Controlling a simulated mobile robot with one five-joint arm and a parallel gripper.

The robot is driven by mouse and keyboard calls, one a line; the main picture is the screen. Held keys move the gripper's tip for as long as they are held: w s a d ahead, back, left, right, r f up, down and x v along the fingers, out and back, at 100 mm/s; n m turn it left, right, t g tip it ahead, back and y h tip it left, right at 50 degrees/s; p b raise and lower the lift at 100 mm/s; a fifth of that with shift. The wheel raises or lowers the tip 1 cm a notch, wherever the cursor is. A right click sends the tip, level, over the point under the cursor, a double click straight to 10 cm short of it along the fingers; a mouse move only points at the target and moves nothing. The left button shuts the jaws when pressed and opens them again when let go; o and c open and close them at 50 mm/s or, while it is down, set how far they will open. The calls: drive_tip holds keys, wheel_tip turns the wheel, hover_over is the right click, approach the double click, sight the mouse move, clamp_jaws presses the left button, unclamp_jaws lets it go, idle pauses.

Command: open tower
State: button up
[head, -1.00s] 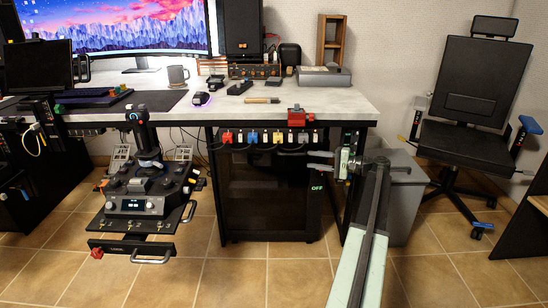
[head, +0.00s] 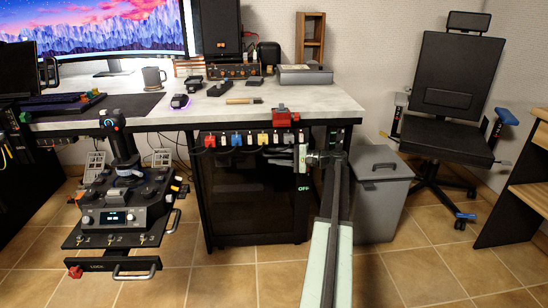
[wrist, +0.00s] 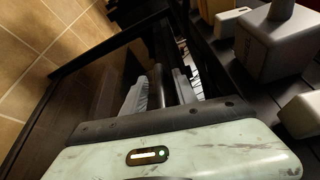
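The tower (head: 250,208) is a black case with a dark see-through front panel, standing under the desk; the panel looks closed. It also shows in the wrist view as a dark framed panel (wrist: 98,82) at left. My gripper (head: 303,157) is at the tower's upper right edge, above a lit "OFF" label. In the wrist view, the fingers of my gripper (wrist: 158,92) stand apart. A dark upright bar (wrist: 157,80), possibly a handle, shows between them. Whether either finger touches it cannot be told.
Several coloured plugs (head: 262,139) line the tower's top, close to my gripper. The desk edge (head: 350,118) and a red block (head: 286,117) are above. A grey bin (head: 382,195) stands to the right. A cockpit control stand (head: 118,215) is at left. Tiled floor in front is clear.

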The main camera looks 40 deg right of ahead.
clamp_jaws()
idle(1.4)
